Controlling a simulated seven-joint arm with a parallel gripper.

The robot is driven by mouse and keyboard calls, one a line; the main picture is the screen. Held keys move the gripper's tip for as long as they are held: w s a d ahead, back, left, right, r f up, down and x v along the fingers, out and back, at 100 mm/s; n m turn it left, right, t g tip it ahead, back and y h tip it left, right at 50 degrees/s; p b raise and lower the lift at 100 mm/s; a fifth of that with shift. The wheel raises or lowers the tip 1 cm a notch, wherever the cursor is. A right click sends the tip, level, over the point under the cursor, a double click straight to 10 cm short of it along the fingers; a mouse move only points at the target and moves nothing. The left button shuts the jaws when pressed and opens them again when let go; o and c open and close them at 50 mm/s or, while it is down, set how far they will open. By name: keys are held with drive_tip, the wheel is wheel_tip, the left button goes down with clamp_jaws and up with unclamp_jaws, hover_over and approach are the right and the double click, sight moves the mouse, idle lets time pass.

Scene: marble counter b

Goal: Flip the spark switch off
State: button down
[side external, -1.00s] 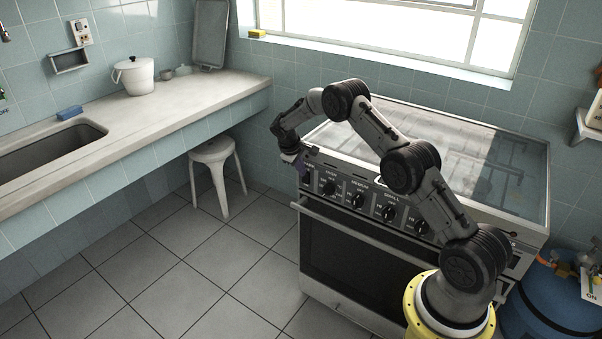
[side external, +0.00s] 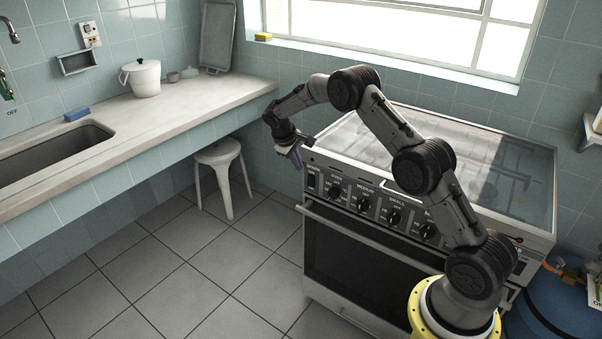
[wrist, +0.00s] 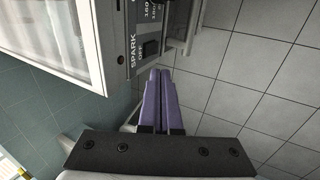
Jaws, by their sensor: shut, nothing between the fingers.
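The spark switch (wrist: 150,49) is a small black rocker on the stove's front panel, beside the printed words SPARK and OFF in the wrist view. In the side external view it is at the far left end of the stove panel (side external: 311,181). My gripper (wrist: 160,72) is shut and empty, its purple fingers side by side. In the wrist view the fingertips are just below the switch; I cannot tell whether they touch it. In the side external view my gripper (side external: 299,160) is at the stove's front left corner. The switch's exact tilt is too small to tell.
The stove (side external: 365,245) has several knobs along its front panel and an oven door handle below. A white stool (side external: 218,158) stands to the left under the counter (side external: 190,100). Floor in front of the stove is clear. A blue gas cylinder (side external: 545,305) is at right.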

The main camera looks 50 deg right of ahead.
drive_tip(key=shift+a+r, duration=0.2)
drive_tip(key=shift+r, duration=0.85)
drive_tip(key=shift+a+r, duration=0.15)
drive_tip(key=shift+r, duration=0.9)
drive_tip(key=a+r+t, duration=0.3)
drive_tip(key=a+r, duration=0.1)
drive_tip(key=r, duration=1)
drive_tip(key=s+a+r+t, duration=0.2)
drive_tip(key=s+a+r, duration=0.5)
drive_tip(key=s+r, duration=0.35)
drive_tip(key=s+a+r+t+y, duration=0.1)
drive_tip(key=s+a, duration=0.3)
drive_tip(key=s, duration=0.4)
drive_tip(key=s+a+r+y, duration=0.2)
drive_tip(key=s+a, duration=0.2)
drive_tip(key=s, duration=0.4)
drive_tip(key=s+a+f+y, duration=0.2)
drive_tip(key=s+a+f, duration=0.2)
drive_tip(key=s+f, duration=0.6)
drive_tip(key=shift+s+a, duration=0.15)
drive_tip(key=shift+s, duration=0.75)
